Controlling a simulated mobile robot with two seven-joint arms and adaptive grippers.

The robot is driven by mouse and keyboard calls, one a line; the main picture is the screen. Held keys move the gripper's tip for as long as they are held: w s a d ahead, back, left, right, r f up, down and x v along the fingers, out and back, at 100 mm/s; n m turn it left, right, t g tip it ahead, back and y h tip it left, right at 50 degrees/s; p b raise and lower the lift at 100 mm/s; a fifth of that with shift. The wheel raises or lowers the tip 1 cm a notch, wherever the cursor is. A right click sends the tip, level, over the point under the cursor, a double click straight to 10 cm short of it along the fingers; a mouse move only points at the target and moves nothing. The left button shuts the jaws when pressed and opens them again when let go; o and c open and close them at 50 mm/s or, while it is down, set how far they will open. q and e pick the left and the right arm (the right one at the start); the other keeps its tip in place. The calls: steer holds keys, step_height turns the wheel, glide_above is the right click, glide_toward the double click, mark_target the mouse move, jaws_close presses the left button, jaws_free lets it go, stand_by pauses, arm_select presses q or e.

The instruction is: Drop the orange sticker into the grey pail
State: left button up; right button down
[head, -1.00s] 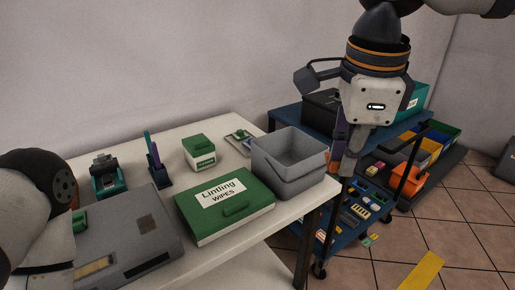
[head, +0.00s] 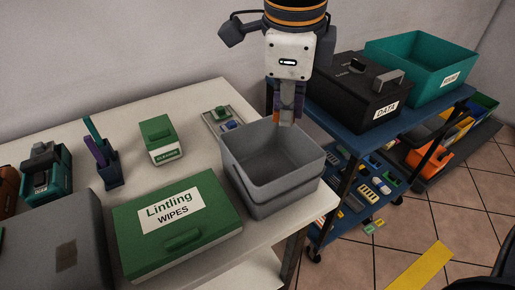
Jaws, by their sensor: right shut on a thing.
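The grey pail (head: 282,203) stands upright near the right end of the white table, and its inside looks empty. My right gripper (head: 286,117) points down at the far rim of the pail, its fingertips just above or behind that rim; I cannot tell exactly which. It is shut on a small orange piece, the orange sticker (head: 276,117), of which only a sliver shows beside the fingers. My left gripper is out of the picture.
A green Lintling wipes box (head: 150,245) lies left of the pail. Behind are a green-lidded box (head: 160,140) and a small tray (head: 210,125). A blue cart (head: 335,125) right of the table holds a black DATA box (head: 355,95) and a teal bin (head: 425,65).

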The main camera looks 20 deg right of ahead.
steer(key=shift+w, duration=0.1)
steer(key=shift+f, duration=2.95)
steer(key=c, duration=1.7)
jaws_free()
steer(key=shift+o, duration=0.2)
step_height(320, 180, up, 12)
steer(key=s+a, duration=0.1)
steer(key=s, duration=0.1)
steer(key=shift+a, duration=0.25)
steer(key=shift+f, duration=0.15)
